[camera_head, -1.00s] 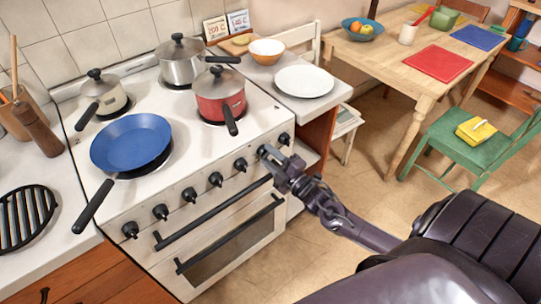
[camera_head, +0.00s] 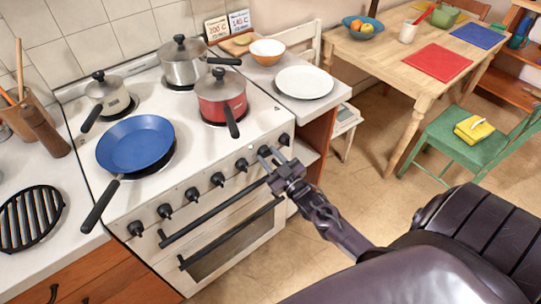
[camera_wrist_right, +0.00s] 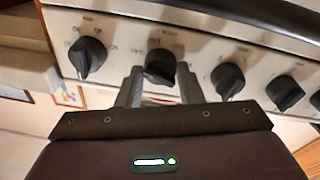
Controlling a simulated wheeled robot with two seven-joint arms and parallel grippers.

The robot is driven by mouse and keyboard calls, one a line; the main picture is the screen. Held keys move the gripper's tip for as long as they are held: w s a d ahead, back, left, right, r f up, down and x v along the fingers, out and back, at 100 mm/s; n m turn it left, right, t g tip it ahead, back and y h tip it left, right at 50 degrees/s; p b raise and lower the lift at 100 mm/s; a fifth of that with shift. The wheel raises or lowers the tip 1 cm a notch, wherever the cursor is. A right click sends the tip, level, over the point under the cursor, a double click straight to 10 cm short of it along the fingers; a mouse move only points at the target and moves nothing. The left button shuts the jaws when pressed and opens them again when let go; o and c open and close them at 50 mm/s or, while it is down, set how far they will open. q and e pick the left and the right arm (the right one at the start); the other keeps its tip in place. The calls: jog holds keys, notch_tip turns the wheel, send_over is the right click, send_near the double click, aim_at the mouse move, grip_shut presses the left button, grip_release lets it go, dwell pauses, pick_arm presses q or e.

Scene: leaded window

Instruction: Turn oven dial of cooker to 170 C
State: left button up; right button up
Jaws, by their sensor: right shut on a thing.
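The white cooker (camera_head: 200,130) has a row of several black dials along its front panel. My right gripper (camera_head: 270,154) is at the second dial from the right end. In the right wrist view, its two fingers (camera_wrist_right: 160,88) stand on either side of that black dial (camera_wrist_right: 160,65) and are shut on it. The dial's pointer and the small marks around it are too blurred to read. The end dial (camera_wrist_right: 87,57) beside it is free. My left gripper is not in view.
The oven handle (camera_head: 215,210) runs below the dials. A blue frying pan (camera_head: 135,143), a red saucepan (camera_head: 221,95) and other pots stand on the hob. Two small cards with temperature writing (camera_head: 228,24) stand behind the side counter.

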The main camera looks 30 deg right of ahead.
jog(key=m+p, duration=0.2)
jog(key=m, duration=0.4)
jog(key=shift+a+h, duration=0.1)
jog(key=shift+h, duration=0.2)
jog(key=shift+m+g+p, duration=0.4)
jog(key=shift+m+p, duration=0.5)
jog(key=shift+m, duration=1.4)
jog(key=shift+h, duration=0.3)
jog(key=o, duration=1)
jog(key=shift+c, duration=0.2)
jog(key=s+b, duration=0.1)
jog(key=s, duration=0.6)
jog(key=shift+s+a, duration=0.15)
jog(key=shift+s, duration=0.25)
jog(key=shift+f, duration=0.15)
